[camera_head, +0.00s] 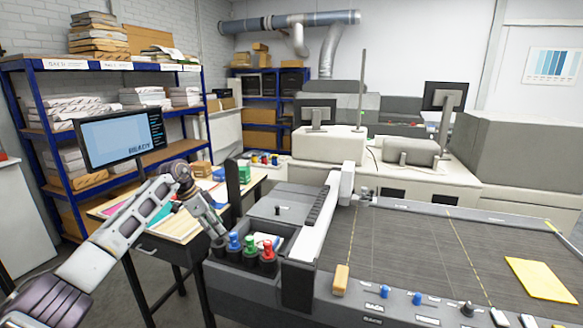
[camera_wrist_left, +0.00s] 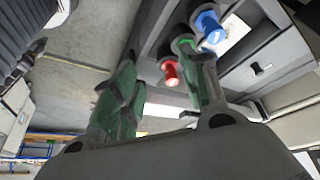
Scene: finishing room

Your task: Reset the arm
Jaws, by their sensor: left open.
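My left arm comes in from the left of the head view, bends at a raised joint and points down toward the machine's left side. My left gripper (camera_head: 221,236) is beside the dark holder tray (camera_head: 228,275), close to its far left corner. In the left wrist view the gripper (camera_wrist_left: 160,68) shows its two green-grey fingers spread apart with nothing held between them. A red-topped piece (camera_wrist_left: 170,68) shows beyond the gap, and it also stands in the tray in the head view (camera_head: 268,249). My right gripper is in neither view.
Blue (camera_head: 234,240) and green (camera_head: 249,242) topped pieces stand in the tray close to the gripper. A desk with papers (camera_head: 165,222) and a monitor (camera_head: 115,138) are at left. A flat grey cutting bed (camera_head: 410,250) bears a yellow sheet (camera_head: 540,278) at right.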

